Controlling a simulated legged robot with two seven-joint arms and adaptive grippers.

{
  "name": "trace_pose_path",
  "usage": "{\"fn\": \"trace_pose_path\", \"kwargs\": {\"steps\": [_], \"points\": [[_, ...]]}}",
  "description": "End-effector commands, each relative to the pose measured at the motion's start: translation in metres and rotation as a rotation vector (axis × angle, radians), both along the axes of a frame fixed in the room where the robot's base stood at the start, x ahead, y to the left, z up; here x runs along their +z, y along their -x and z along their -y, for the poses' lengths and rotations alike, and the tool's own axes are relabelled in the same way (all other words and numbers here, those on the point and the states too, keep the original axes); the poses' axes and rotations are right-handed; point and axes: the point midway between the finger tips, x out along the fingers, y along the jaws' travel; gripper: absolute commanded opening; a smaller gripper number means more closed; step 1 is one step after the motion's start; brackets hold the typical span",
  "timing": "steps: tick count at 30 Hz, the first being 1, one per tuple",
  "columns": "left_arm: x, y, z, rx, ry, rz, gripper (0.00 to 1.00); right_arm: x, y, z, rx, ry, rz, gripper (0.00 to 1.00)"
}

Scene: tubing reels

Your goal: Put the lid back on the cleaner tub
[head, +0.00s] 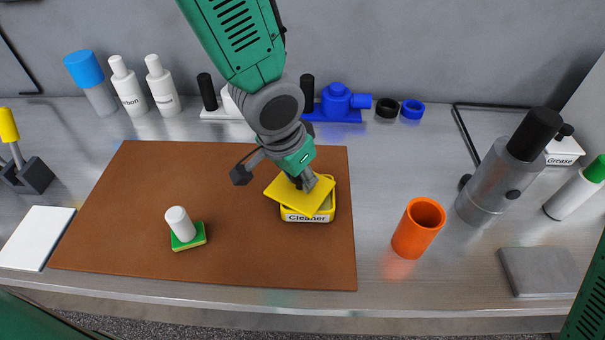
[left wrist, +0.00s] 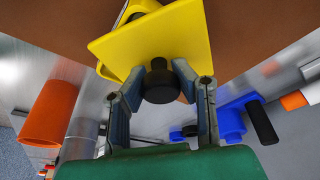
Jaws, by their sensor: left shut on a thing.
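The yellow cleaner tub (head: 308,217), labelled "Cleaner", stands on the brown mat. Its yellow square lid (head: 293,194) is over the tub, turned and tilted relative to the rim, so part of the opening shows at the right. My left gripper (head: 304,182) is above the tub, shut on the lid's black knob. In the left wrist view the knob (left wrist: 162,82) sits between the two fingers, with the lid (left wrist: 150,42) beyond it and a bit of the tub (left wrist: 138,10) behind. I cannot tell whether the lid touches the rim. My right gripper is not in view.
The brown mat (head: 130,225) also carries a green block with a white cylinder (head: 181,226). An orange cup (head: 418,228) stands right of the mat, and a grey canister (head: 495,180) farther right. Bottles (head: 128,88) and a blue fitting (head: 339,102) line the back.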

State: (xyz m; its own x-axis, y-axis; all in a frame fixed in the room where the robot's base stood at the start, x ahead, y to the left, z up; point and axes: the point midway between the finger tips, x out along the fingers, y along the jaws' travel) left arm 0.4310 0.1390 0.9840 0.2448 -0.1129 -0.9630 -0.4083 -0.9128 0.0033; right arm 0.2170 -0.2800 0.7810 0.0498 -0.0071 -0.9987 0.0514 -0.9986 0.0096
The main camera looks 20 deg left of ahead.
Motion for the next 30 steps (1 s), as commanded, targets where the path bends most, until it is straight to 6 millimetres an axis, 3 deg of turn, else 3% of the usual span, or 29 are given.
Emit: {"fn": "trace_pose_path", "kwargs": {"steps": [12,13,15,22,24,30], "points": [[0.0004,-0.0002,0.0038,-0.001,-0.002,0.001,0.0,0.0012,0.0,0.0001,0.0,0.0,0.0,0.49],[0.0004,-0.0003,0.0034,-0.001,-0.002,0.001,0.26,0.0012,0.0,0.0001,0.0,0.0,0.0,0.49],[0.0003,-0.0003,0.0031,0.0,-0.002,0.001,0.47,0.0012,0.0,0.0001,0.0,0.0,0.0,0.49],[-0.0001,-0.0002,0.0009,-0.001,0.0,0.001,0.47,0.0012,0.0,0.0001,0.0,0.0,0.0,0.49],[0.0,-0.0002,0.0011,-0.001,0.0,0.001,0.68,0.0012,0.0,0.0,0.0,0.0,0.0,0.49],[0.0003,-0.0002,0.0033,-0.001,-0.002,0.001,0.68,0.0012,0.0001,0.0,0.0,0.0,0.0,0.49]]}}
